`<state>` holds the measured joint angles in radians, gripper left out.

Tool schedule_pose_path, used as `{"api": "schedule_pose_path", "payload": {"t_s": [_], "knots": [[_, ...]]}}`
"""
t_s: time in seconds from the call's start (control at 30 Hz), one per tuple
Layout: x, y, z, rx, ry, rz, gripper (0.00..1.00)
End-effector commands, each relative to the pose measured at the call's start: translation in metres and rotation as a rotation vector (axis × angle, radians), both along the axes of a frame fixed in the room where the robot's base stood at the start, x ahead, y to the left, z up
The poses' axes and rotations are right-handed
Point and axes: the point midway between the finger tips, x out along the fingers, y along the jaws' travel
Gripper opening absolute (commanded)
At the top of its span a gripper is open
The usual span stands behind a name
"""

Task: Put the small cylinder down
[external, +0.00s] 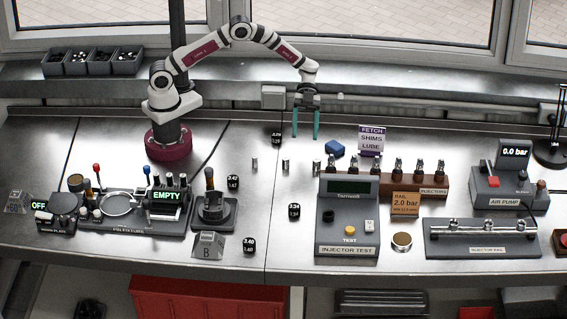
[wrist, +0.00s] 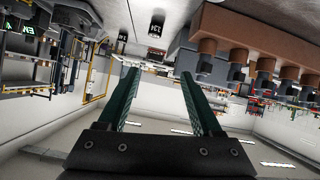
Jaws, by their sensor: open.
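Small metal cylinders stand on the steel bench in the external view: one at the left (external: 254,164), one in the middle (external: 285,165) and one at the right (external: 316,166), near the injector tester. My gripper (external: 305,135) hangs above the back of the bench with its teal fingers pointing down. It is open, and I see nothing between the fingers. In the wrist view the open fingers (wrist: 160,74) show apart with an empty gap. Which cylinder the task means I cannot tell.
The injector tester (external: 347,217) stands in front of the right cylinder. Bench around the cylinders is mostly clear.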

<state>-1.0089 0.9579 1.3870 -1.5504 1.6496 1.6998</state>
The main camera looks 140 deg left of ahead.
Motion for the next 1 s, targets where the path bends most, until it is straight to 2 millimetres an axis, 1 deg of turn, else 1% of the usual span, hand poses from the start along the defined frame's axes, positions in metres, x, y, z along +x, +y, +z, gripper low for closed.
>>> {"api": "schedule_pose_path", "payload": {"t_s": [0.03,0.07,0.1,0.17,0.2,0.23,0.27,0.3,0.37,0.4,0.5,0.53,0.6,0.67,1.0], "knots": [[0.002,-0.043,0.024,0.006,0.107,-0.072,0.66],[-0.004,-0.073,0.037,0.014,0.201,-0.113,0.66],[-0.017,-0.113,0.054,0.042,0.333,-0.155,0.66],[-0.048,-0.167,0.076,0.121,0.522,-0.192,0.66],[-0.076,-0.198,0.087,0.198,0.637,-0.198,0.66],[-0.099,-0.217,0.094,0.267,0.712,-0.188,0.66],[-0.124,-0.232,0.099,0.341,0.774,-0.169,0.66],[-0.156,-0.245,0.103,0.443,0.836,-0.131,0.66],[-0.198,-0.253,0.104,0.586,0.881,-0.053,0.66],[-0.22,-0.252,0.103,0.666,0.884,0.003,0.66],[-0.253,-0.243,0.097,0.797,0.854,0.119,0.66],[-0.259,-0.24,0.096,0.82,0.843,0.144,0.66],[-0.266,-0.236,0.093,0.85,0.825,0.182,0.66],[-0.268,-0.234,0.092,0.858,0.819,0.195,0.66],[-0.267,-0.234,0.093,0.858,0.821,0.198,0.66]]}}
